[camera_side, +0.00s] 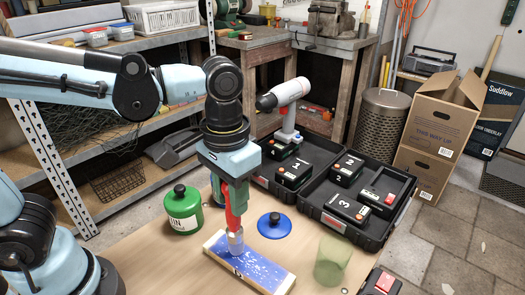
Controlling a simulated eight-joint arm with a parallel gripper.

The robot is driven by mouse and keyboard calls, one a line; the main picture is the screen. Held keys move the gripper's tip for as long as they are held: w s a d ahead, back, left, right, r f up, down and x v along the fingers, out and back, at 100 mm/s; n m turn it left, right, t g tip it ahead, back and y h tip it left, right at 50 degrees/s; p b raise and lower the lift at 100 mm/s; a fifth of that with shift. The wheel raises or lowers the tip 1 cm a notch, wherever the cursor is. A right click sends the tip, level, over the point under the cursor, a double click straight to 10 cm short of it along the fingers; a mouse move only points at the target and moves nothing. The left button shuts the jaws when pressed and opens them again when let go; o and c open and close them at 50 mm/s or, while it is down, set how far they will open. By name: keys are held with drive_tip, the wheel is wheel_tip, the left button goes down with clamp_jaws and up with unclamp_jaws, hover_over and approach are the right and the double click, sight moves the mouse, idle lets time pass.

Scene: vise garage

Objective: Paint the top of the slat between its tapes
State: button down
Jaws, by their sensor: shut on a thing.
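The slat (262,272) lies flat on the workbench, running from upper left to lower right. Its top shows blue with whitish streaks or flecks, and both ends are pale; I cannot tell tape from bare wood there. My gripper (235,222), with red fingers, points down over the slat's upper-left half. It is shut on a short pale grey tool, probably a brush (236,242), whose lower end meets or nearly meets the blue top. A dark mark shows just below it. The brush hides part of the slat, and its bristles are not clear.
A green tin (183,212) with a black knob stands left, and a blue lid (274,226) lies behind the slat. A translucent green cup (332,262) stands right of it. An open black case (312,208) with batteries and a drill (285,100) sits behind. Front bench (165,268) is clear.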

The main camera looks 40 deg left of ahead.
drive_tip(key=shift+a, duration=2.75)
wheel_tip(320, 180, up, 8)
drive_tip(key=shift+s, duration=0.3)
